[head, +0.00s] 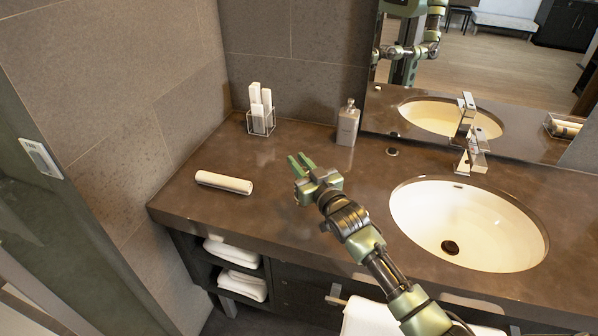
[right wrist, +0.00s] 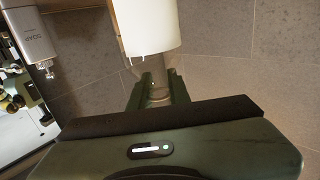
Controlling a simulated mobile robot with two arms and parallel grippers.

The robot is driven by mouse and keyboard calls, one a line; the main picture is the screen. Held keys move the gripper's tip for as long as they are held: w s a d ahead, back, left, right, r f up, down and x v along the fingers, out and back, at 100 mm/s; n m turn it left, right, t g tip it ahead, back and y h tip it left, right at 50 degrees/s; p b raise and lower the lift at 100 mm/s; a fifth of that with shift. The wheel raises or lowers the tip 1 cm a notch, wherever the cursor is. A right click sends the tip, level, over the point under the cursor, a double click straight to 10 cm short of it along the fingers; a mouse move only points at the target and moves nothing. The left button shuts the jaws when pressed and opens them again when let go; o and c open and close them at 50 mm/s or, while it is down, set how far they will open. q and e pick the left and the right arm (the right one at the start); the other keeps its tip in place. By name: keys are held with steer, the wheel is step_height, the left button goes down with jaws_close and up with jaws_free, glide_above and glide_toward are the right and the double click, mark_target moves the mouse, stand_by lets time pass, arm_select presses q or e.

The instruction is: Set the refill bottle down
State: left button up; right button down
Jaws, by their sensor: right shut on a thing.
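My right gripper (head: 299,162) is low over the counter, left of the basin, fingers pointing toward the back left. In the right wrist view my right gripper (right wrist: 158,88) is shut on a narrow grey-brown part, which I take for the neck of the refill bottle (right wrist: 157,74). A wide white cylinder (right wrist: 150,28) shows just beyond it; I cannot tell if they are one piece. In the head view I cannot make out the held thing. A white cylinder (head: 223,182) lies on the counter to the left, apart from the fingers. My left gripper is not directly in view.
The brown counter (head: 215,215) has free room around the white cylinder. The basin (head: 468,222) and faucet (head: 472,150) are on the right, before the mirror (head: 480,60).

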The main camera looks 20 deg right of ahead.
step_height(320, 180, down, 4)
steer(key=shift+r, duration=0.25)
steer(key=shift+f, duration=0.15)
steer(key=c, duration=1.3)
jaws_free()
steer(key=shift+s, duration=0.1)
steer(key=s, duration=0.4)
steer(key=s+d+b, duration=0.1)
steer(key=s, duration=0.2)
steer(key=s+d, duration=0.1)
steer(key=s, duration=0.3)
steer(key=shift+s+d+b, duration=0.15)
steer(key=shift+s+b, duration=0.15)
steer(key=shift+s, duration=0.05)
